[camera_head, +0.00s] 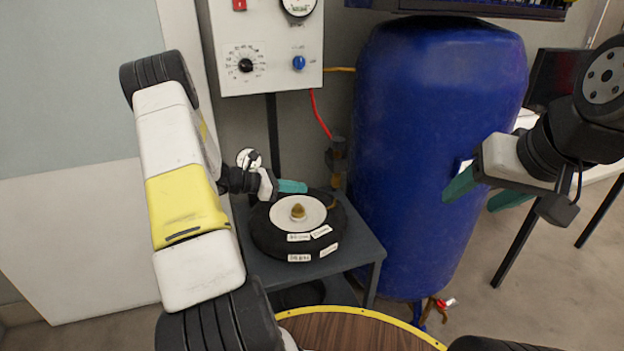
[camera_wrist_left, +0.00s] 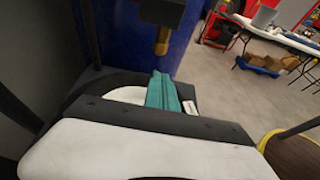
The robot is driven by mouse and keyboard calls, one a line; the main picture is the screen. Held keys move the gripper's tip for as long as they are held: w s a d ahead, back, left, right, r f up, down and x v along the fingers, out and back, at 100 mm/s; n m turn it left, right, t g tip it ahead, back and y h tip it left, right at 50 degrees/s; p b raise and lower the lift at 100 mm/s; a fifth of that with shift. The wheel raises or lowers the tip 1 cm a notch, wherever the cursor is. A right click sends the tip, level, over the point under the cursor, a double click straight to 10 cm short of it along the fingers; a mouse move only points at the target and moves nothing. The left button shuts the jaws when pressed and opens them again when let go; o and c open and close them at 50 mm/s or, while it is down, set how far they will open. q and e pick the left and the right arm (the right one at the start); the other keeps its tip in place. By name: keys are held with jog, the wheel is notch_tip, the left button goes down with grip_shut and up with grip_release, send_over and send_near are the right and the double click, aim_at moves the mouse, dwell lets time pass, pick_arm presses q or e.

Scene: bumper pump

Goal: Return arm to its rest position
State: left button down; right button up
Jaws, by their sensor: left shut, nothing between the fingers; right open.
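My left gripper (camera_head: 300,187) is shut and empty, its teal fingers pressed together above the back of a round black bumper (camera_head: 262,232). The bumper has a white disc with a brass-coloured knob (camera_head: 298,211) in its centre and several white labels on its side. In the left wrist view the shut teal fingers (camera_wrist_left: 162,92) cover part of the white disc and the black bumper. I cannot tell whether the fingers touch it. My right gripper (camera_head: 482,192) is open and empty, in front of the blue tank at the right.
The bumper lies on a small grey table (camera_head: 358,258). A control panel (camera_head: 272,75) with a black dial and a blue knob hangs behind. A large blue tank (camera_head: 435,130) stands to the right. A round wooden table (camera_head: 350,332) with a yellow rim is in front.

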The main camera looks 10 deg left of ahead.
pick_arm(q)
jog(key=s+d+r+m+g+y, duration=0.25)
jog(key=s+d+r+m, duration=0.25)
jog(key=s+r+m, duration=0.25)
jog(key=s+d+r+m+g+y, duration=0.1)
jog(key=s+d+r+m+g, duration=0.2)
jog(key=s+d+r+m, duration=0.45)
jog(key=s+a+r+m+t+y, duration=0.1)
jog(key=s+r+m+t+y, duration=0.1)
jog(key=s+r+m, duration=0.3)
jog(key=s+a+r+m+t+y, duration=0.2)
jog(key=s+r+m+y, duration=0.2)
jog(key=s, duration=0.6)
jog(key=shift+s+r+m, duration=0.3)
jog(key=shift+r+m, duration=0.3)
jog(key=shift+r, duration=0.05)
jog(key=shift+a, duration=0.1)
